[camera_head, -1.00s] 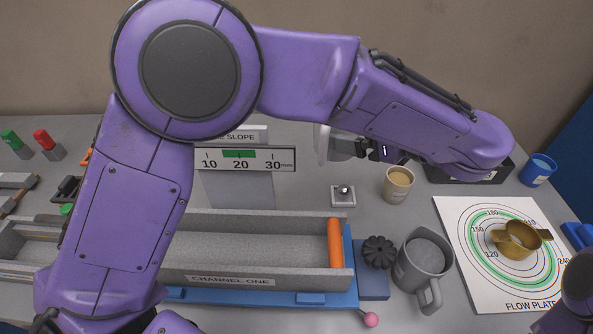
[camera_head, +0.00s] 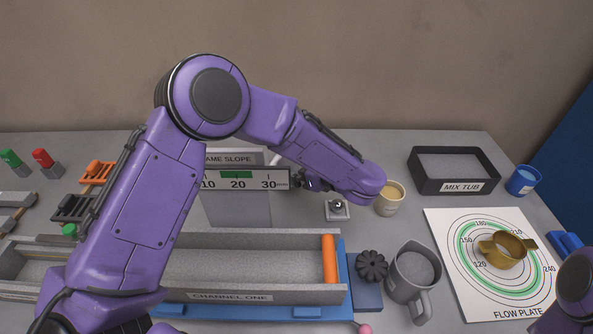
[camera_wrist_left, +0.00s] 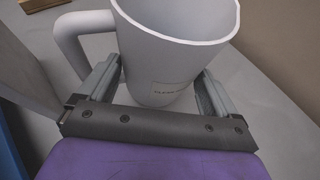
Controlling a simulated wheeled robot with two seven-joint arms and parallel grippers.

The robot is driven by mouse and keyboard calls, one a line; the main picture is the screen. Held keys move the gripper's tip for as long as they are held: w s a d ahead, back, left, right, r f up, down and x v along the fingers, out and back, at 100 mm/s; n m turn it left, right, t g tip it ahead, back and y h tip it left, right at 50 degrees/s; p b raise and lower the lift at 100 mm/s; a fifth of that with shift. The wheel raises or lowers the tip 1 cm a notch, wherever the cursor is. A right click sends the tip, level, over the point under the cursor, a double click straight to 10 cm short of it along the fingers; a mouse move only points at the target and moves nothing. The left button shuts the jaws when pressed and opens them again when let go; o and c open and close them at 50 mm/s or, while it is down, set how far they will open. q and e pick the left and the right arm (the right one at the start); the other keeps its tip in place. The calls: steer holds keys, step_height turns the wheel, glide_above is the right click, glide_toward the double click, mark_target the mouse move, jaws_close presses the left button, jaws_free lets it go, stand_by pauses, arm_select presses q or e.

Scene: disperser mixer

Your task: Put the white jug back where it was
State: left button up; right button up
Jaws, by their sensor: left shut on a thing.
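In the head view my left gripper (camera_head: 308,183) is behind the right end of the slope gauge, mostly covered by my arm. Only a pale sliver of the jug (camera_head: 276,158) shows there. I cannot tell whether its base touches the table. My right gripper is out of view.
The slope gauge (camera_head: 240,206) and the long channel (camera_head: 250,268) stand in front of the gripper. A metal ball on a small base (camera_head: 338,208), a beige cup (camera_head: 389,199), a grey jug (camera_head: 413,272) and the black mix tub (camera_head: 455,186) are to the right.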

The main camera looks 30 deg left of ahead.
arm_select(q)
steer(key=f+p, duration=0.2)
steer(key=f, duration=0.1)
steer(key=shift+a+f, duration=0.25)
steer(key=shift+a, duration=0.15)
steer(key=shift+w+f, duration=0.1)
steer(key=shift+f, duration=0.1)
steer(key=shift+f+b, duration=0.15)
steer(key=shift+b, duration=0.25)
steer(key=o, duration=1.1)
steer(key=shift+d+r, duration=0.2)
steer(key=shift+d, duration=0.05)
steer(key=b+v, duration=0.3)
steer(key=v, duration=0.8)
steer(key=shift+b, duration=0.3)
steer(key=shift+s+d+r, duration=0.25)
